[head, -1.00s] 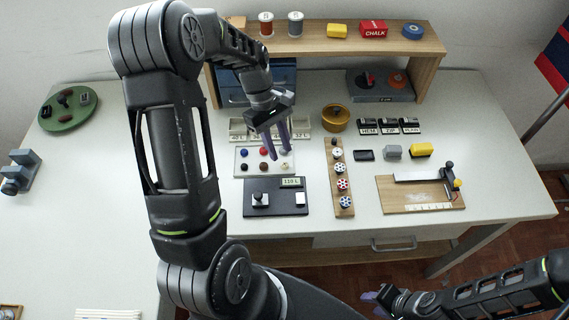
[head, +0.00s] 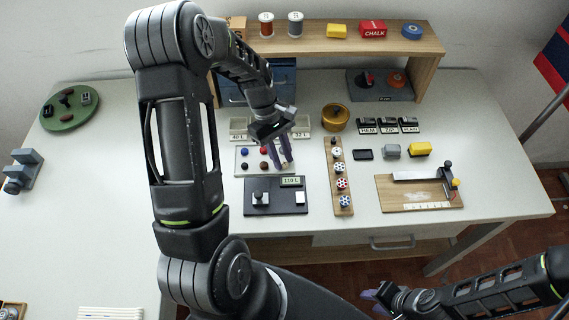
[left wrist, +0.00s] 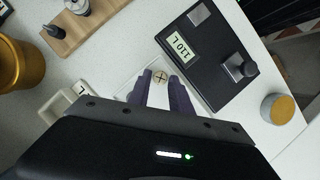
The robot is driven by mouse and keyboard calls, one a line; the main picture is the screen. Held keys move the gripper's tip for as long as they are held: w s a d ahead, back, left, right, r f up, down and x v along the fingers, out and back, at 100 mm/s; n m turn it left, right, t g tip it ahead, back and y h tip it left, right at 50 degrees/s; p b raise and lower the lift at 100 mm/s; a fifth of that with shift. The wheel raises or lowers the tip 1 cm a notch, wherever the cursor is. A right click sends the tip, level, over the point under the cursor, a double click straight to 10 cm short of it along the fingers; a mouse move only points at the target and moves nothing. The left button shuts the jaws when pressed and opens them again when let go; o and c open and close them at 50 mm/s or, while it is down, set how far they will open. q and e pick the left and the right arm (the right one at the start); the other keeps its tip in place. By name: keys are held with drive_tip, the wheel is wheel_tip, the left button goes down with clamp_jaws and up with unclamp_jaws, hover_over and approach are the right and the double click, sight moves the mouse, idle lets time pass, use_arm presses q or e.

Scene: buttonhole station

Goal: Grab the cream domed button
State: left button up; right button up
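The cream domed button (left wrist: 161,76) lies on a pale tray (head: 239,171), just between the tips of my left gripper (left wrist: 158,79) in the left wrist view. The two purple fingers stand apart on either side of it, and I see no clear contact. In the head view my left gripper (head: 285,166) points down over the right side of the tray and largely hides the cream button. Blue (head: 244,152), red (head: 264,150) and dark buttons show to its left. My right gripper (head: 374,299) is low at the bottom, away from the table; its opening is unclear.
A black device with a "110 L" label (head: 291,181) stands directly in front of the tray. A wooden strip with several spools (head: 342,184) is to the right, with a brass bowl (head: 335,117) behind. Labelled bins (head: 302,124) stand behind the tray.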

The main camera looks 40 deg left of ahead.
sight(282, 162)
use_arm(q)
clamp_jaws()
idle(0.3)
wheel_tip(282, 162, up, 10)
drive_tip(key=b, duration=0.1)
idle(0.4)
idle(0.4)
